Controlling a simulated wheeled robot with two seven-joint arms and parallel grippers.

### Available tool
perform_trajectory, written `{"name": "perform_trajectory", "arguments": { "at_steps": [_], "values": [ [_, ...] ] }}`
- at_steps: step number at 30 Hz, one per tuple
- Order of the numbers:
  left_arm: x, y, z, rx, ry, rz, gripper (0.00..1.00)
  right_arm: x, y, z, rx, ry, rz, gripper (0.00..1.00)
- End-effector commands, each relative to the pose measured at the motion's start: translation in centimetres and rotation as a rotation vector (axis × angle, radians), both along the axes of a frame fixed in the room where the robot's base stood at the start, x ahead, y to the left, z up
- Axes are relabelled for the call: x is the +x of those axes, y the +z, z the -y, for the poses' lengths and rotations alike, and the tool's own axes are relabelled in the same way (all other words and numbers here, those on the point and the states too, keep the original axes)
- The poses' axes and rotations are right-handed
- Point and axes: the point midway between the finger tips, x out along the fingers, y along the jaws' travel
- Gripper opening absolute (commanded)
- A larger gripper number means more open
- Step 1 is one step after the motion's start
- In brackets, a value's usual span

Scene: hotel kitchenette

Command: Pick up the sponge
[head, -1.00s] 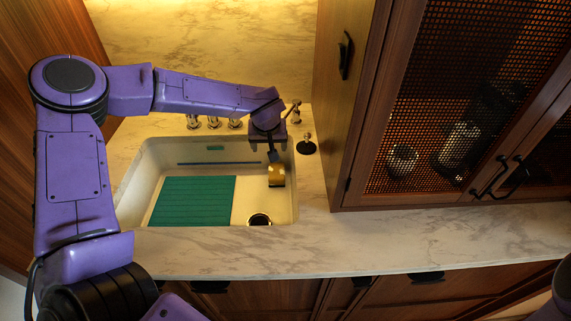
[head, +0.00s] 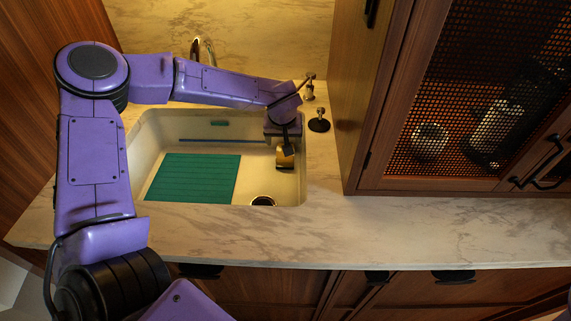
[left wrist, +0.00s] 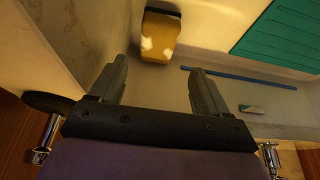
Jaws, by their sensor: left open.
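The sponge (head: 285,160) is a yellow block with a dark edge, at the right side of the white sink (head: 150,150). In the left wrist view the sponge (left wrist: 158,40) lies beyond my fingertips, roughly in line with the gap between them, with pale patches of light on it. My left gripper (head: 286,148) reaches down into the sink and overlaps the sponge's upper part in the head view. In the left wrist view my left gripper (left wrist: 157,75) is open with nothing between its fingers, and the sponge shows apart from them. My right gripper is out of view.
A green ribbed mat (head: 195,178) covers the left sink floor. A faucet (head: 203,52) stands behind; a cabinet (head: 440,110) rises at right. The front counter is clear.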

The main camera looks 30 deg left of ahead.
Motion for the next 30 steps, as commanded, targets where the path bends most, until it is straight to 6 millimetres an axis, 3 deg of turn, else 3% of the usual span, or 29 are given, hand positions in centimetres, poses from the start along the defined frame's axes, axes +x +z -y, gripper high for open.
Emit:
{"name": "perform_trajectory", "arguments": {
  "at_steps": [2,20,29,30],
  "values": [
    [0.1,-1.2,0.0,0.0,0.0,0.0,0.77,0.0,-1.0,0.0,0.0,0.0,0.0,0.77],
    [3.3,-9.8,-1.6,0.001,0.001,-0.003,0.77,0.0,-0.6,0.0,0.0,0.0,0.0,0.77],
    [3.6,-10.5,-1.8,-0.001,0.0,0.0,0.77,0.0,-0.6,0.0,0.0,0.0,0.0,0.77],
    [3.6,-10.5,-1.8,-0.001,0.0,0.0,0.64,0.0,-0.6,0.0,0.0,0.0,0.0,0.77]
  ]
}}
